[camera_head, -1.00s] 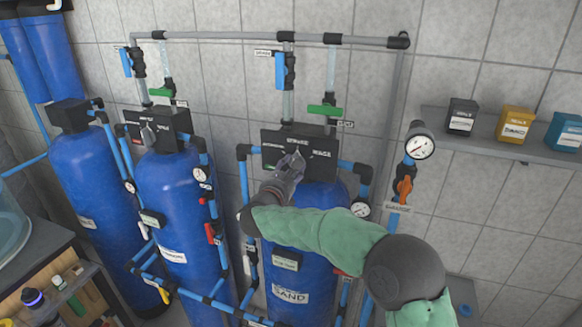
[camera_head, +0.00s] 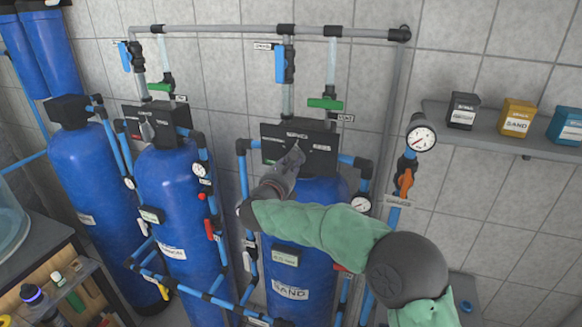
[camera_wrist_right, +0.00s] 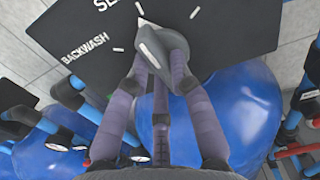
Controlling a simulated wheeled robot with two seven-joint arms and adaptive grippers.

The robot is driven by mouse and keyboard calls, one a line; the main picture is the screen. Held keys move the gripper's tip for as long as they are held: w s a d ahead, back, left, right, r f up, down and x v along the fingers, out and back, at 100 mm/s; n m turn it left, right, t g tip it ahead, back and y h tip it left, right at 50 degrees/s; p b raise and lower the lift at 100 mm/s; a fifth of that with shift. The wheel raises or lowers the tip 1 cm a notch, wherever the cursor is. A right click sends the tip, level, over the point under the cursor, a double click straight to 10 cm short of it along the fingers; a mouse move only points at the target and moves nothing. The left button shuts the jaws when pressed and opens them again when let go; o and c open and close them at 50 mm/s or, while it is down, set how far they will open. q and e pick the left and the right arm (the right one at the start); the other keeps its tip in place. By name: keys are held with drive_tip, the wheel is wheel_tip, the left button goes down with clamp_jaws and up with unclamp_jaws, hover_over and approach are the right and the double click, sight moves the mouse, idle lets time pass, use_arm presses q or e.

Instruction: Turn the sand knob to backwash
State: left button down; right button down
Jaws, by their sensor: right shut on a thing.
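The sand tank (camera_head: 325,235) is the blue cylinder with a "SAND" label in the head view. Its black control panel (camera_head: 325,150) carries a grey knob, which the wrist view shows closely (camera_wrist_right: 152,45). The knob's pale tip points up, near a label starting "SE" whose rest is cut off. The "BACKWASH" label (camera_wrist_right: 83,47) lies to the left of the tip. My right gripper (camera_head: 293,160) is in front of the panel. Its fingers (camera_wrist_right: 158,68) are shut on the knob from both sides and hide its lower part. My left gripper is not in view.
Two more blue tanks (camera_head: 175,210) stand to the left. Pipes with blue and green valve handles (camera_head: 325,104) rise above the panel. A pressure gauge (camera_head: 421,139) and orange valve (camera_head: 405,182) are to the right. A shelf (camera_head: 545,150) holds several small boxes.

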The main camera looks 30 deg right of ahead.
drive_tip(key=shift+d+f+n+b, duration=0.1)
drive_tip(key=shift+n+b, duration=2)
drive_tip(key=shift+n, duration=3.2)
drive_tip(key=shift+s, duration=0.1)
drive_tip(key=c, duration=1.1)
unclamp_jaws()
drive_tip(key=v, duration=1.2)
